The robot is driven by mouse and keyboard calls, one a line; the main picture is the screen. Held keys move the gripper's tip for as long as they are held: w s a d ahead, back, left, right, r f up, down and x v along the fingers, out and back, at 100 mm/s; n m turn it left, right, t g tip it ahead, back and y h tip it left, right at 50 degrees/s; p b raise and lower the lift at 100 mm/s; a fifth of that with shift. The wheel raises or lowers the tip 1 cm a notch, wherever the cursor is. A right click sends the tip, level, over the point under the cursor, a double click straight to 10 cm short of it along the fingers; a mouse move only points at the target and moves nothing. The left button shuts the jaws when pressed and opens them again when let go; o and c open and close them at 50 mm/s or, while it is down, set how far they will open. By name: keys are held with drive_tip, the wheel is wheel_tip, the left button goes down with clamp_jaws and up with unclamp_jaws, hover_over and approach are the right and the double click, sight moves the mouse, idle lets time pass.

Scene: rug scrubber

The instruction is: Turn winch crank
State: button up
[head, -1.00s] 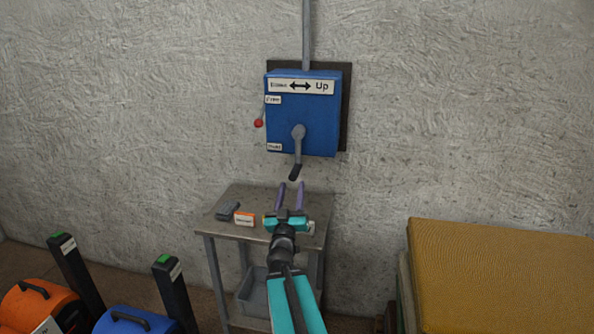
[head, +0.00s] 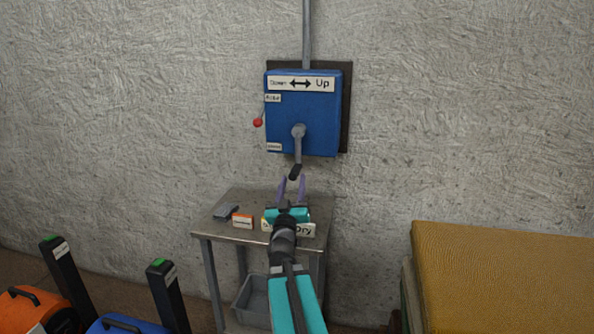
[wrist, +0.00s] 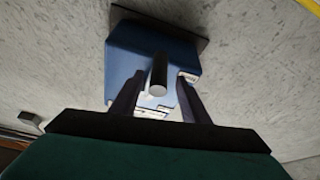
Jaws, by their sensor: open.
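The winch is a blue box (head: 318,112) on a dark plate on the wall, with a "Down/Up" arrow label. Its grey crank (head: 298,146) hangs straight down from the hub and ends in a black handle (head: 295,172). My gripper (head: 292,184) is open, its two purple fingers pointing up just below the handle. In the wrist view the dark round handle (wrist: 158,74) shows between the open fingers (wrist: 160,92), with the blue box (wrist: 135,58) behind it. I cannot tell whether the fingers touch the handle.
A red-knobbed lever (head: 258,122) is on the box's left side. Below is a metal table (head: 218,229) with a grey block (head: 226,211), an orange box (head: 242,220) and a "Dry" sign (head: 304,230). A yellow padded block (head: 500,275) stands right; orange (head: 35,310) and blue machines stand left.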

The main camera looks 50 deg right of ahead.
sight(296, 164)
drive_tip(key=shift+w+d+r, duration=0.2)
drive_tip(key=shift+w+d, duration=0.1)
drive_tip(key=shift+d, duration=0.05)
drive_tip(key=shift+x, duration=3.9)
clamp_jaws()
drive_tip(key=shift+w+d, duration=0.1)
drive_tip(key=shift+d, duration=0.15)
drive_tip(key=shift+a, duration=0.25)
